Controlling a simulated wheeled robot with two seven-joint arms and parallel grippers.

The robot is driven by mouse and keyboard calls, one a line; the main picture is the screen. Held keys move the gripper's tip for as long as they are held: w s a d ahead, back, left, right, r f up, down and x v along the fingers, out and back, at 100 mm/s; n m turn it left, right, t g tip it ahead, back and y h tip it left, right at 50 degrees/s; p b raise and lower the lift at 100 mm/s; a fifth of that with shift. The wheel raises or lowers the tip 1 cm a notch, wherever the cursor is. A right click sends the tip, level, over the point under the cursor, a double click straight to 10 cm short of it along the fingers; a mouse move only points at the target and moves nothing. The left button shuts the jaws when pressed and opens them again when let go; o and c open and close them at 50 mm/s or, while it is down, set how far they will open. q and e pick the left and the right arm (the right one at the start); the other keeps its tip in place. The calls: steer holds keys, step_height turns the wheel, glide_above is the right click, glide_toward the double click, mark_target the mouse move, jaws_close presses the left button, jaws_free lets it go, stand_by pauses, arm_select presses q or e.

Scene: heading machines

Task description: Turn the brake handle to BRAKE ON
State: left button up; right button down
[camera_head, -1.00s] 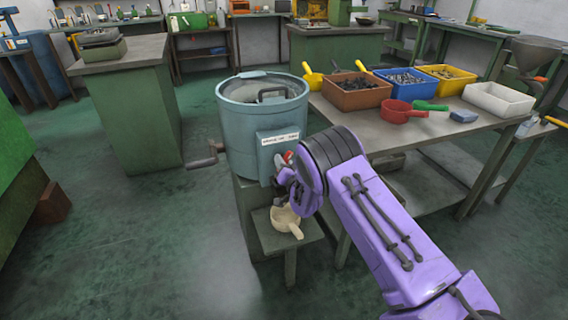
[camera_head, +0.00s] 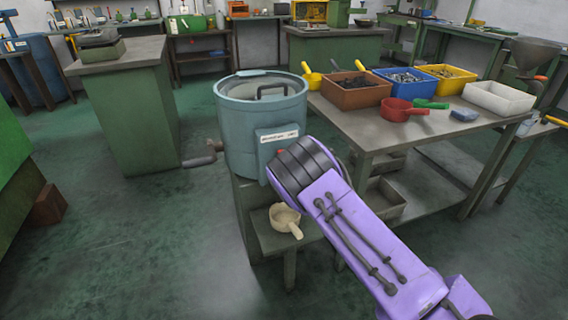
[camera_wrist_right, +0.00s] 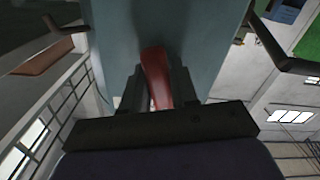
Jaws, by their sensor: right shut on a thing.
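The brake handle is a red lever on the front of a blue-grey drum machine (camera_head: 235,125). In the head view only a small red bit (camera_head: 281,152) shows below the white label plate (camera_head: 279,137); my right wrist covers the rest. In the right wrist view the red handle (camera_wrist_right: 154,72) stands between the dark fingers of my right gripper (camera_wrist_right: 159,88), which is shut on it. The blue-grey drum wall (camera_wrist_right: 215,50) is close behind it. The label's writing is too small to read. My left gripper is not in view.
A crank (camera_head: 202,157) sticks out from the drum's left side. A beige scoop (camera_head: 285,220) lies on a low stand below my right wrist. A table (camera_head: 385,132) with coloured bins and a red scoop (camera_head: 405,110) stands to the right.

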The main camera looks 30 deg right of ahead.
steer(key=shift+f+n+b, duration=0.1)
steer(key=shift+n+b, duration=0.25)
steer(key=shift+n, duration=0.85)
steer(key=c, duration=1)
jaws_free()
steer(key=shift+o, duration=0.2)
steer(key=v, duration=1)
steer(key=shift+s, duration=0.3)
steer(key=shift+a, duration=0.1)
